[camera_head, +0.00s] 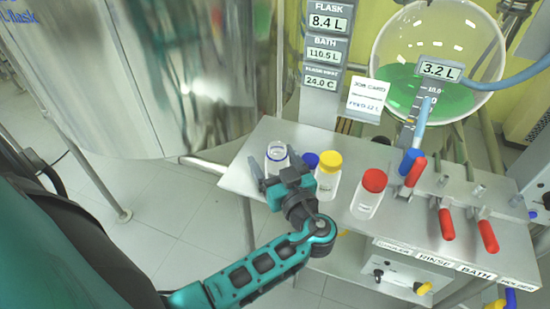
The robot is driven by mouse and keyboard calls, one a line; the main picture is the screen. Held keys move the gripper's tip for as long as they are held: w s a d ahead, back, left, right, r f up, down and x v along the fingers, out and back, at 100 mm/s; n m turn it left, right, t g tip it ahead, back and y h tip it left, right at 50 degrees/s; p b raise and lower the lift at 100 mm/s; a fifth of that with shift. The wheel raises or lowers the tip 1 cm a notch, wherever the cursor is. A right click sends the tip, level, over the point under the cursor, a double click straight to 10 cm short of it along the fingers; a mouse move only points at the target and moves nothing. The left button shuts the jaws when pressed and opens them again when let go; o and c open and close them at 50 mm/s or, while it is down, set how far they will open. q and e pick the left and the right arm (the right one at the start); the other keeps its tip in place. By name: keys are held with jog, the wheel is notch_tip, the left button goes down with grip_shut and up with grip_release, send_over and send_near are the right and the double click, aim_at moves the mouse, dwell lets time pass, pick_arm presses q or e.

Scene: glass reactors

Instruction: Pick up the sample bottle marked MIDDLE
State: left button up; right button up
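Three sample bottles stand on the steel shelf (240,173). The left one is clear with a blue ring at its neck (277,155), the second has a yellow cap (329,162), and the third has a red cap (374,181). No MIDDLE marking is readable on any of them. A blue cap (310,160) sits between the first two. My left gripper (279,172) is at the near side of the left bottle, its dark fingers spread to either side of it. It hides the bottle's lower part. My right gripper is not in view.
Red-handled valves (445,222) and a blue-and-red valve (411,165) fill the shelf's right part. A glass flask with green liquid (430,95) hangs behind. A large shiny vessel (190,70) stands at the left. A readout post (325,60) rises behind the bottles.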

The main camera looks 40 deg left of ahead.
pick_arm(q)
jog(key=shift+c, duration=0.5)
jog(key=c, duration=1)
